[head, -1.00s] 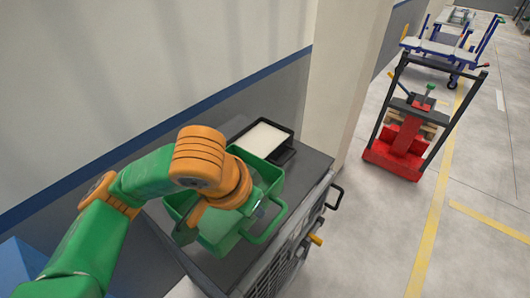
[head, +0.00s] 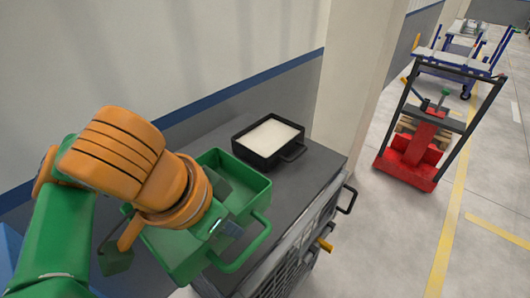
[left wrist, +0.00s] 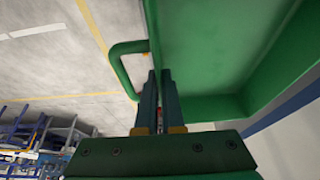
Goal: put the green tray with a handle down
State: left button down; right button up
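The green tray with a handle (head: 190,258) is held by my left gripper (head: 222,228), looking raised above the left part of the dark cart top (head: 312,165) and somewhat tilted. Its green loop handle (head: 248,245) points toward the lower right. In the left wrist view the gripper fingers (left wrist: 160,108) are closed on the wall of the tray (left wrist: 215,60) next to the handle (left wrist: 118,68). My arm and wrist hide part of the tray in the head view. My right gripper is not in view.
A black tray (head: 263,158) with white content stands at the back of the cart top. A wall lies behind the cart and a pillar (head: 360,80) beyond it. A red pallet jack (head: 412,155) and blue trolleys (head: 460,60) stand on the floor at right.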

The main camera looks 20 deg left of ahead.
aim_at(231, 198)
pick_arm(q)
jog(key=w+a+f, duration=0.1)
jog(key=w+f, duration=0.1)
jog(key=w, duration=0.1)
jog(key=w+a+f, duration=0.3)
jog(key=w, duration=0.2)
jog(key=shift+w+a+f+b, duration=0.15)
jog(key=shift+w+f+b, duration=0.15)
jog(key=shift+w+f, duration=0.1)
jog(key=w+f, duration=0.1)
jog(key=f, duration=0.1)
jog(key=w+a+f, duration=0.1)
jog(key=w, duration=0.1)
jog(key=shift+a+f, duration=0.15)
jog(key=shift+f, duration=0.25)
jog(key=f, duration=0.3)
jog(key=shift+w+a, duration=0.1)
jog(key=shift+w, duration=0.1)
jog(key=shift+f, duration=0.3)
jog(key=shift+f, duration=0.15)
jog(key=c, duration=1)
grip_release()
jog(key=shift+c, duration=0.2)
